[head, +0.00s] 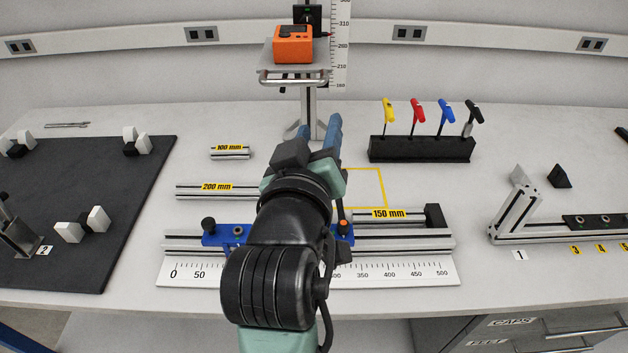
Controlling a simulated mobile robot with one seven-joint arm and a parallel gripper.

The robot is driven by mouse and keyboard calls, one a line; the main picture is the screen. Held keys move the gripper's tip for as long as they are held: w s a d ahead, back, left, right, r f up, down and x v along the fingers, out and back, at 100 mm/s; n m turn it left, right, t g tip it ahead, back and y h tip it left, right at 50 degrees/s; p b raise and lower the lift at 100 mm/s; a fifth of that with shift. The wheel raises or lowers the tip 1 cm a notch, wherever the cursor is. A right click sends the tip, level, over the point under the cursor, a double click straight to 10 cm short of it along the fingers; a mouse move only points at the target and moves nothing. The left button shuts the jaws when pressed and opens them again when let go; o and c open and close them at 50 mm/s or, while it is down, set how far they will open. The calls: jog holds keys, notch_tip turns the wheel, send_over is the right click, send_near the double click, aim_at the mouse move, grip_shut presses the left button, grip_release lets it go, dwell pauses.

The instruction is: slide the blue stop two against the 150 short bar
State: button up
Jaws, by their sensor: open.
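The 150 mm short bar (388,213) lies along the grooved rail, its yellow label facing up. A black end block (435,215) stands by its right end. A blue stop (346,236), apparently stop two, shows just right of my arm near the bar's left end; most of it is hidden, and I cannot tell whether it touches the bar. Another blue stop (226,235) with dark knobs sits on the rail to the left. My gripper (341,212) is open, mostly hidden by my wrist, with a dark finger-like part above the right blue stop.
A scale strip (420,272) runs along the rail's front. The 200 mm bar (217,187) and 100 mm bar (230,152) lie behind. A hex-key rack (421,149) stands at back right, a dark mat (110,215) at left, and a profile fixture (540,232) at right.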

jog(key=s+a+f+n+h, duration=0.1)
jog(key=s+f+n, duration=0.2)
jog(key=f+n, duration=0.3)
jog(key=s+a+f+n+h, duration=0.2)
jog(key=s+f+n, duration=0.2)
jog(key=f+n, duration=0.3)
jog(key=s+a+f+n+h+p, duration=0.1)
jog(key=s+a+f+n, duration=0.1)
jog(key=f+n, duration=0.5)
jog(key=shift+s+n+h, duration=0.1)
jog(key=shift+s+n, duration=0.1)
jog(key=shift+n, duration=0.9)
jog(key=shift+s+n+h, duration=0.1)
jog(key=shift+s+n, duration=0.15)
jog(key=shift+n, duration=0.85)
jog(key=shift+s+n+h, duration=0.1)
jog(key=shift+s+n, duration=0.1)
jog(key=shift+n, duration=0.9)
jog(key=shift+s+a+f+n, duration=0.15)
jog(key=shift+s+a+n, duration=0.05)
jog(key=shift+n, duration=0.4)
jog(key=shift+w, duration=0.1)
jog(key=x, duration=1.2)
jog(key=shift+w+p, duration=0.35)
jog(key=shift+p, duration=0.05)
grip_shut()
